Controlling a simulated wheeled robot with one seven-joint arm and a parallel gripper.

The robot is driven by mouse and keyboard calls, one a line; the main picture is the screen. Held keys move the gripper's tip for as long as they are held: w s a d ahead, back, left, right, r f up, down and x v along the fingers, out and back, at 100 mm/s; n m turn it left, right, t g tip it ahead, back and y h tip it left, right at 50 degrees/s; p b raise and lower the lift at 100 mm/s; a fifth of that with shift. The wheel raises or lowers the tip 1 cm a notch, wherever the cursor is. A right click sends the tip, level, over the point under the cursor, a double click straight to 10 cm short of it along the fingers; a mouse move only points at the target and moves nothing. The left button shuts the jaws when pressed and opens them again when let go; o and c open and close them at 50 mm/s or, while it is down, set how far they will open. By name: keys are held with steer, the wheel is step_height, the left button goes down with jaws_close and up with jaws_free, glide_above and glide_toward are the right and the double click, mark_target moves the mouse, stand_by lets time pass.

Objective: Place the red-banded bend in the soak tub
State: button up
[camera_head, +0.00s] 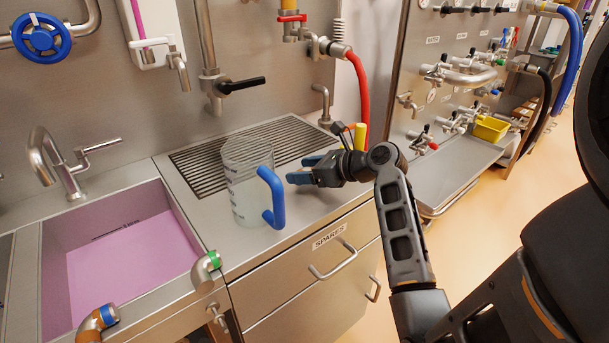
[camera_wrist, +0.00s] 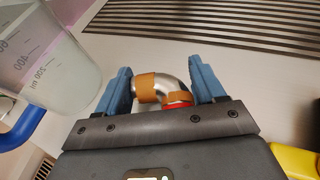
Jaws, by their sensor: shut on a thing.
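The red-banded bend (camera_wrist: 178,84) is a short curved steel pipe with brown-orange collars and a red band, seen in the wrist view. My gripper (camera_wrist: 160,76) is shut on it, with one blue finger on each side. In the head view my gripper (camera_head: 300,172) is over the steel counter, just right of the jug; the bend cannot be made out there. The soak tub (camera_head: 188,232), a sunken steel basin with pink liquid, is at the left of the head view, beyond the jug from my gripper.
A clear graduated jug (camera_head: 245,185) with a blue handle stands between my gripper and the tub. A green-banded bend (camera_head: 206,266) and a blue-banded bend (camera_head: 97,322) sit at the tub's front edge. A tap (camera_head: 60,165) is behind the tub. A slotted drain (camera_head: 205,165) lies behind the jug.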

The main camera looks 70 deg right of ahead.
steer(key=shift+f, duration=0.65)
steer(key=o, duration=1.1)
steer(key=shift+f, duration=0.1)
steer(key=shift+o, duration=0.2)
